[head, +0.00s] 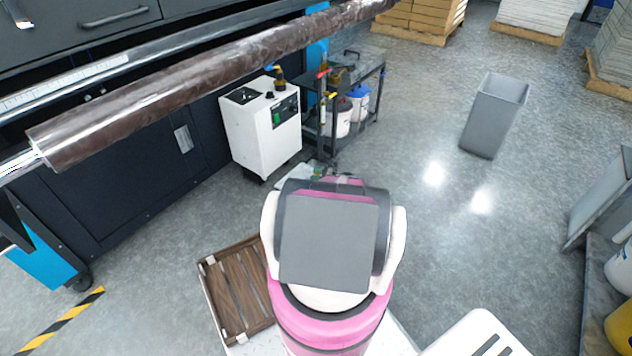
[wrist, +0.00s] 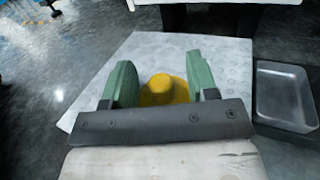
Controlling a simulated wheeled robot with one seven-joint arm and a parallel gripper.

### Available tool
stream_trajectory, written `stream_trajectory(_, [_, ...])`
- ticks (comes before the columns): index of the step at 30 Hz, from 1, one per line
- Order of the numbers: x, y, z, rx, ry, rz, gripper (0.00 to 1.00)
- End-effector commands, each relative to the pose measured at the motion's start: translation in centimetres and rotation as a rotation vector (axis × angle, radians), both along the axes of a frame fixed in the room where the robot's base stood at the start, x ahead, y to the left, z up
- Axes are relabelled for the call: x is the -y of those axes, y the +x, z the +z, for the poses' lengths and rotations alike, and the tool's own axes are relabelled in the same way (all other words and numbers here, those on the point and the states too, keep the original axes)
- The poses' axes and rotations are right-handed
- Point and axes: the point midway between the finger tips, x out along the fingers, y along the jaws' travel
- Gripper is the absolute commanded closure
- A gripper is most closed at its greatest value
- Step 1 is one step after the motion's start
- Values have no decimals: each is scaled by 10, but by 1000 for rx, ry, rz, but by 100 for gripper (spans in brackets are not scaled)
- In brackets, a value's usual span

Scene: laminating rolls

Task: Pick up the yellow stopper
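The yellow stopper (wrist: 162,90) shows in the wrist view, with a rounded top and a wider base, over a pale grey flat surface (wrist: 150,48). My gripper (wrist: 160,63) has two green fingers spread apart, one on each side of the stopper in the picture. The gripper looks open; I cannot tell whether either finger touches the stopper. The dark gripper bar hides the stopper's near edge. I cannot make out the stopper or my gripper fingers in the head view.
A grey metal tray (wrist: 286,95) lies right of the pale surface. In the head view, a brown slatted crate (head: 238,290) is low left, a white machine (head: 262,125) and black cart (head: 345,100) stand ahead, and a grey bin (head: 494,115) is right. Open floor lies between.

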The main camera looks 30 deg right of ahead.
Motion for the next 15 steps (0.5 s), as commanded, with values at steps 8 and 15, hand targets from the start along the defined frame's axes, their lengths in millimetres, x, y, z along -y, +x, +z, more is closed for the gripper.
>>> stream_trajectory(8, [0, 0, 0, 0, 0, 0, 100])
stream_trajectory(15, [0, 0, 2, 0, 0, 0, 100])
